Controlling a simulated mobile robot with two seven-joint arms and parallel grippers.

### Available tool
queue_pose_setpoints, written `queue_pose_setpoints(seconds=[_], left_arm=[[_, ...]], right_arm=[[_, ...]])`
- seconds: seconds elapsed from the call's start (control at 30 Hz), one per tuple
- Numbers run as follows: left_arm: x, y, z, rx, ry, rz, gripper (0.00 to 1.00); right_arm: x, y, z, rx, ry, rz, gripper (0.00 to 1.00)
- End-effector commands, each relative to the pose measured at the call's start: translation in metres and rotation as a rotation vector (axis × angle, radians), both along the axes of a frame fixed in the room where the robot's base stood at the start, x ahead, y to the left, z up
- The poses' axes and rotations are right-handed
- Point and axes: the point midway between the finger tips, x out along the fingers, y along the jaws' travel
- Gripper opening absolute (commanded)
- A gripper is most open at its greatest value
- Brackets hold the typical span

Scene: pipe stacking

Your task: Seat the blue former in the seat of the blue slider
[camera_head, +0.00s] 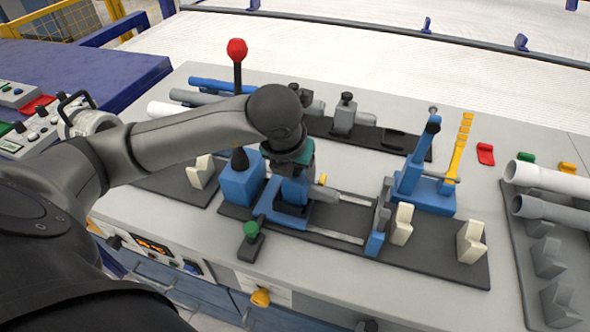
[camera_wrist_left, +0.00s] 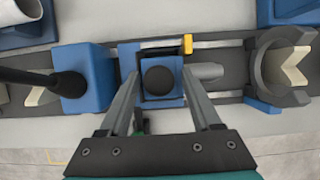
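The blue slider (camera_wrist_left: 130,62) sits on a dark rail track below my left gripper, and it also shows in the head view (camera_head: 273,203). Its seat is a dark square frame (camera_wrist_left: 160,45). The blue former (camera_wrist_left: 150,99), with a dark round top, stands in line with the seat, between my left fingers. My left gripper (camera_wrist_left: 160,72) points down with a finger close against each side of the former. It also shows in the head view (camera_head: 292,185), where the arm and wrist hide part of the former. I cannot tell whether the former's base is fully down. My right gripper is out of view.
A blue block with a black-knobbed lever (camera_head: 240,180) stands just left of the slider. A blue clamp (camera_head: 377,232) stands right along the rails. Cream V-blocks (camera_head: 402,224), a green knob (camera_head: 251,229) and a red-ball lever (camera_head: 237,50) are nearby. Pipes (camera_head: 548,180) lie at right.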

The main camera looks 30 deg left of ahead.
Motion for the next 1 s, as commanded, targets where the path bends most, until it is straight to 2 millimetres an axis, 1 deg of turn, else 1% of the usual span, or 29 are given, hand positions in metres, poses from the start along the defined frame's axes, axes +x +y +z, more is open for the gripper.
queue_pose_setpoints(seconds=[0.03,0.2,0.43,0.57,0.67,1.0], left_arm=[[0.0,0.0,0.0,0.0,0.001,0.0,0.71],[-0.001,0.0,-0.001,0.001,0.002,-0.001,0.89],[-0.002,0.0,-0.002,0.0,0.008,0.0,0.89],[-0.004,-0.001,0.006,0.0,0.004,-0.002,0.89],[-0.009,-0.002,0.02,0.001,0.002,-0.003,0.89],[-0.038,-0.009,0.096,0.002,-0.002,-0.003,0.89]], right_arm=[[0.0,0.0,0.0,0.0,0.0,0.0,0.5],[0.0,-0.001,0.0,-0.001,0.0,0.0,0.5],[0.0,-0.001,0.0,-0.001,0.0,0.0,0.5],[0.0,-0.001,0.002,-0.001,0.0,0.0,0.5],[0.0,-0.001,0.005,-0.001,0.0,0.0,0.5],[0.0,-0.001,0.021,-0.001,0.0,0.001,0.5]])
